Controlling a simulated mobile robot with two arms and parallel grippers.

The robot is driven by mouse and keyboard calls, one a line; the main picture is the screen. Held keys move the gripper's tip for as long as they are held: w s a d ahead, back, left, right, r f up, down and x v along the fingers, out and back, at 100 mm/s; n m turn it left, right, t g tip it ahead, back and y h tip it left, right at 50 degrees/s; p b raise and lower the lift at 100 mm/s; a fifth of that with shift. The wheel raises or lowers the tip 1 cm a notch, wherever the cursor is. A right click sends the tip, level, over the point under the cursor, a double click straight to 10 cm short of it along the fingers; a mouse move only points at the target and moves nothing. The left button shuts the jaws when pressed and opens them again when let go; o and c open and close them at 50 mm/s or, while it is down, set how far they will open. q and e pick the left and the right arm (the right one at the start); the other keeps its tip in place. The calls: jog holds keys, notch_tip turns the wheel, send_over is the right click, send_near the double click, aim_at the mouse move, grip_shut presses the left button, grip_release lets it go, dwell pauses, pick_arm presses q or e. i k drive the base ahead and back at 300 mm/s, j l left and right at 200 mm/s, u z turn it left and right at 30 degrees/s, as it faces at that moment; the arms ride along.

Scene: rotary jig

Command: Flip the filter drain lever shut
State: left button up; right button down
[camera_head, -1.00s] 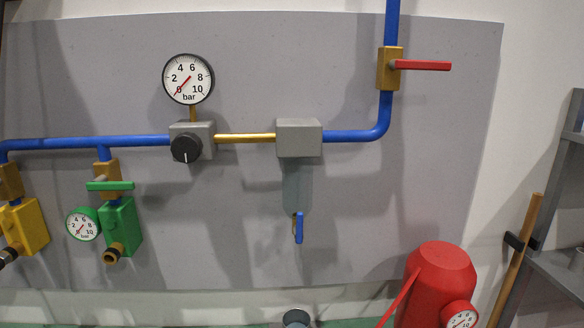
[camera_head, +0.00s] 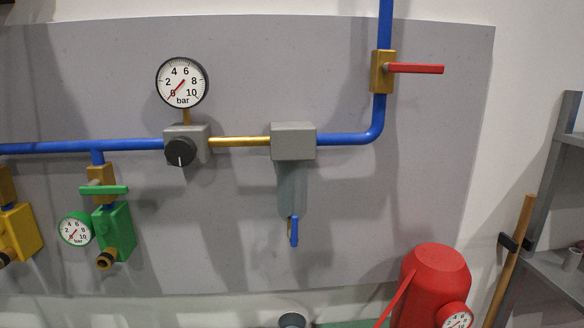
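The filter is a grey block (camera_head: 293,141) on the pipe with a translucent grey bowl (camera_head: 291,188) hanging below it. The filter drain lever (camera_head: 294,231) is a small blue handle at the bottom of the bowl. It points straight down. Part of a brass-coloured drain fitting shows just left of it. Neither of my grippers is in view, and nothing touches the lever.
Left of the filter are a grey regulator with a black knob (camera_head: 180,152) and a round gauge (camera_head: 182,82). A red-handled valve (camera_head: 415,69) is at upper right. Green (camera_head: 115,233) and yellow (camera_head: 22,230) units hang at left. A red tank (camera_head: 434,280) stands at lower right.

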aim_at(293, 232)
jog(key=k+j, duration=0.15)
jog(key=j, duration=0.25)
jog(key=k+j, duration=0.1)
jog(key=j, duration=0.25)
jog(key=k+j, duration=0.15)
jog(key=j, duration=0.25)
jog(key=k+j, duration=0.1)
jog(key=j, duration=0.25)
jog(key=k+j, duration=0.15)
jog(key=j, duration=0.25)
